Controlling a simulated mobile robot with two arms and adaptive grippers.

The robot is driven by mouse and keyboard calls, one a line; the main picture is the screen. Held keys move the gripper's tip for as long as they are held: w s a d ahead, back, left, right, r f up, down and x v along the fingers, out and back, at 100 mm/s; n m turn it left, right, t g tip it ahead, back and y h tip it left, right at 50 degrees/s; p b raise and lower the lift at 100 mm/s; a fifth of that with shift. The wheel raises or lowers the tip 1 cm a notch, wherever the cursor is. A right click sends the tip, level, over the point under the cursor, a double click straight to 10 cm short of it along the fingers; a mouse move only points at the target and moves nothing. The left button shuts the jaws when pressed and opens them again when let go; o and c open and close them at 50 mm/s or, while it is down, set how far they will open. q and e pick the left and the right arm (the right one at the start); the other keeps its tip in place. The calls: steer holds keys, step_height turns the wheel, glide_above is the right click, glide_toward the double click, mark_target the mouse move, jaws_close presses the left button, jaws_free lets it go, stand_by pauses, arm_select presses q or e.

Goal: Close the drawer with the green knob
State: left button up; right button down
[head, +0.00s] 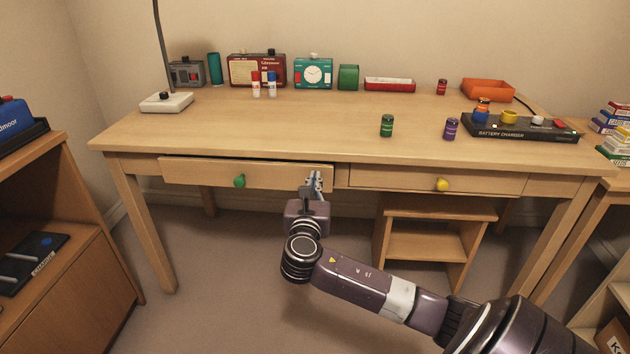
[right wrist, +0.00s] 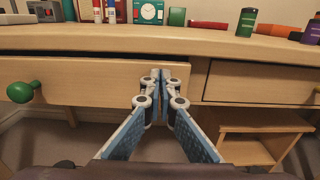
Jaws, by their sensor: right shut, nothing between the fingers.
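The drawer with the green knob (head: 205,172) is on the left under the desk top. It stands slightly open, with a thin dark gap above its front. Its round green knob (head: 239,181) also shows at the left of the right wrist view (right wrist: 22,91). My right gripper (head: 315,182) is shut and empty, at the right end of this drawer front, right of the knob. In the right wrist view the joined fingertips (right wrist: 160,78) overlap the drawer front; I cannot tell whether they touch it. My left gripper is not in view.
The drawer with the yellow knob (head: 390,179) is closed to the right. The desk top (head: 300,120) holds a lamp, a clock, small jars and a battery charger (head: 520,128). A small wooden shelf unit (head: 435,213) stands under the desk. A cabinet (head: 75,270) is at the left.

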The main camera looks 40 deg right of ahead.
mark_target(317, 169)
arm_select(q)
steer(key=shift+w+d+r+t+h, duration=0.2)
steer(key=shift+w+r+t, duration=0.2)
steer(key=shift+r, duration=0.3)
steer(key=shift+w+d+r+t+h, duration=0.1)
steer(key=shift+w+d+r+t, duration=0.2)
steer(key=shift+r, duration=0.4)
arm_select(e)
steer(key=shift+x, duration=0.8)
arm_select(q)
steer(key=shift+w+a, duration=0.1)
arm_select(e)
steer(key=x, duration=0.4)
steer(key=shift+r+p, duration=0.1)
steer(key=shift+p, duration=0.3)
steer(key=shift+w+d, duration=0.15)
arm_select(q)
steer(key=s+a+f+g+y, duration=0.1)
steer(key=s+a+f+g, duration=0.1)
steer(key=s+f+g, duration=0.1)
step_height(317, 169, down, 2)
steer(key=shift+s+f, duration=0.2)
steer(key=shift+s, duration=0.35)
arm_select(e)
steer(key=shift+r, duration=0.2)
steer(key=shift+d, duration=0.1)
